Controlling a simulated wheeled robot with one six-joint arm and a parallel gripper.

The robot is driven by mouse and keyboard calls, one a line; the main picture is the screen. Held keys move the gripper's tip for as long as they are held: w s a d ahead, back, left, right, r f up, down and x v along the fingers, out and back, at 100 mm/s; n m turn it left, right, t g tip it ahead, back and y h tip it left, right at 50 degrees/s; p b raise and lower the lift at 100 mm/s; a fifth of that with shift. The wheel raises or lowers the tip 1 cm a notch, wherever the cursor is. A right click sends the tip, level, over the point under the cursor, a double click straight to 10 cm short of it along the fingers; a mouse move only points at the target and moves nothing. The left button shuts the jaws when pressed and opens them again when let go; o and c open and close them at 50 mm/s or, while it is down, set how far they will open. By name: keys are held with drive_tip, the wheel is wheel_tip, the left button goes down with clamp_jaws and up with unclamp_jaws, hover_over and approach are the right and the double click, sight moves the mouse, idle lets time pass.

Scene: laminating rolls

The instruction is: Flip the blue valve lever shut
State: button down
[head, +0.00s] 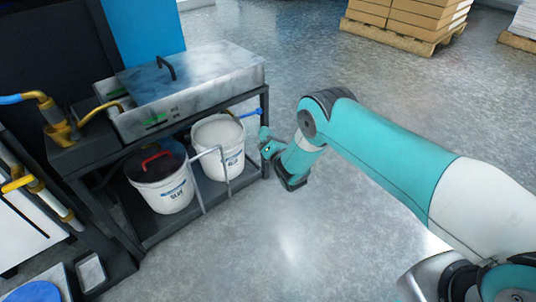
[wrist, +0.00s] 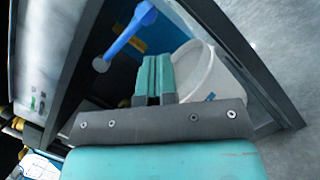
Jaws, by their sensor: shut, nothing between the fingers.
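The blue valve lever (head: 250,113) sticks out to the right from the front of the metal stand, above the open white bucket. In the wrist view the blue lever (wrist: 128,36) slants from a round hub at lower left to a bent tip at upper right. My gripper (head: 265,136) is just right of the stand's corner, a little below the lever. In the wrist view my gripper (wrist: 154,75) has its teal fingers together, with nothing between them. The fingers appear beside and below the lever, with a visible gap.
The stand (head: 266,106) carries a metal tank (head: 190,75) with a lid. On its lower shelf are a white bucket (head: 218,146) and a bucket with a dark lid and red handle (head: 160,182). Yellow pipes stand at left. The floor at right is clear; pallets (head: 410,35) lie far back.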

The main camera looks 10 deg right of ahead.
drive_tip(key=p+v, duration=0.3)
drive_tip(key=v, duration=0.6)
drive_tip(key=shift+f, duration=0.2)
drive_tip(key=shift+w+r, duration=0.1)
drive_tip(key=shift+w, duration=0.1)
